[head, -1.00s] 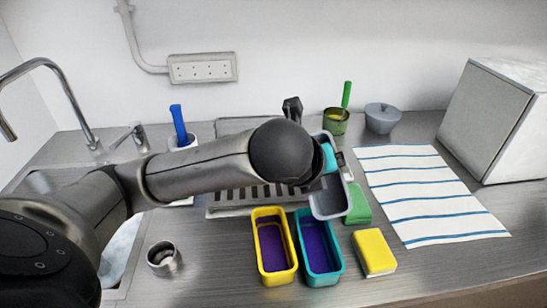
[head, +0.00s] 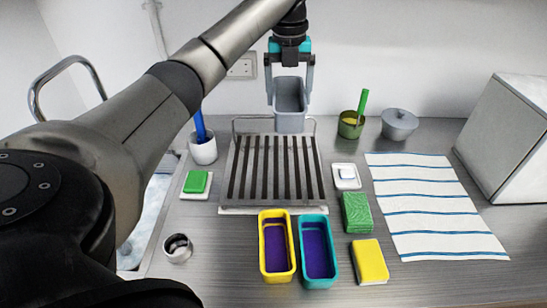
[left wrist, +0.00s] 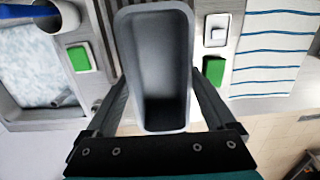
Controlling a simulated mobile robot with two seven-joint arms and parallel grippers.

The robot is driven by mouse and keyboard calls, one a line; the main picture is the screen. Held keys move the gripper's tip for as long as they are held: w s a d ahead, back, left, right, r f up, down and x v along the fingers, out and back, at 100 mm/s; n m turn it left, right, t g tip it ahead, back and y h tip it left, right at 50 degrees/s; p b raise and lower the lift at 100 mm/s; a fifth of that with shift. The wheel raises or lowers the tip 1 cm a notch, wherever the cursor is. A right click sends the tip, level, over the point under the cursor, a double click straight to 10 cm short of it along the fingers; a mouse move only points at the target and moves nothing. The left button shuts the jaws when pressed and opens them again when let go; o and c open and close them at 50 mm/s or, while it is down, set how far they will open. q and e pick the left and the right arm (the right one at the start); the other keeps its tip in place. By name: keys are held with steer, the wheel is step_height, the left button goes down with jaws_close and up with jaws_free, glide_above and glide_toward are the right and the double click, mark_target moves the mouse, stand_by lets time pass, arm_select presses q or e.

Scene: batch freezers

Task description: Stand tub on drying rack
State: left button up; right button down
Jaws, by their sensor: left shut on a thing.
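My left gripper (head: 289,88) is shut on a grey rectangular tub (head: 290,108) and holds it above the back end of the drying rack. The left wrist view shows the tub (left wrist: 155,65) between the two fingers (left wrist: 160,100), its hollow inside facing that camera. The drying rack (head: 231,165) is a slatted metal rack with a wire rail at the back, standing on the steel counter. No tub shows on its slats. A yellow tub (head: 264,255) and a teal tub (head: 327,255), both purple inside, stand in front of the rack. My right gripper is not in view.
To the right are a white dish (head: 346,177), green pads (head: 356,212), a yellow sponge (head: 370,262) and a striped towel (head: 430,205).

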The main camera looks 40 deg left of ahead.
arm_select(q)
steer(key=shift+a+r, duration=0.15)
steer(key=shift+r, duration=0.15)
steer(key=shift+s+f, duration=0.1)
steer(key=shift+f, duration=0.15)
steer(key=b, duration=0.2)
glide_above(284, 171)
step_height(284, 171, down, 20)
steer(key=shift+s+r, duration=0.1)
steer(key=shift+r, duration=0.15)
steer(key=o, duration=1.1)
step_height(284, 171, up, 12)
steer(key=shift+r+p, duration=0.1)
steer(key=shift+p, duration=0.55)
